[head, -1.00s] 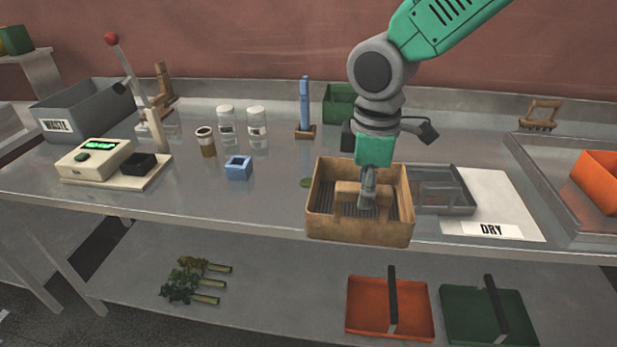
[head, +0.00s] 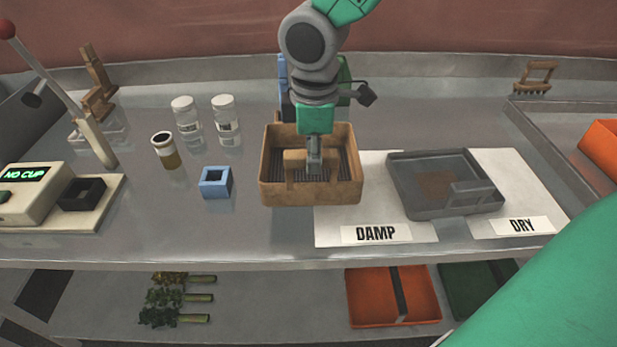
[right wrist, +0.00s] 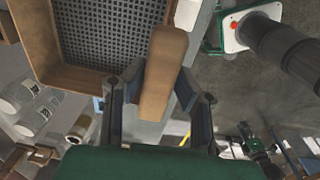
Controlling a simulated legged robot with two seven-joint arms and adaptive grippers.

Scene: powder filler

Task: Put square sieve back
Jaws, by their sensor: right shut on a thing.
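The square sieve (head: 268,193) is a tan wooden box with a dark mesh bottom and a wooden bar handle. My right gripper (head: 314,158) comes from above and is shut on this handle. In the right wrist view, the gripper (right wrist: 160,105) has its fingers on either side of the handle, and the sieve (right wrist: 85,78) shows at upper left. The sieve looks level, at the left edge of the DAMP mat (head: 335,222); its exact height above the table is unclear. My left gripper is not in view.
A grey tray (head: 400,197) with a brown patch inside lies across the DAMP and DRY (head: 530,185) mats. A blue square cup (head: 216,184), a brown jar (head: 165,152) and two white-lidded jars stand left. A scale (head: 30,190) reads NO CUP. Bare table lies before the blue cup.

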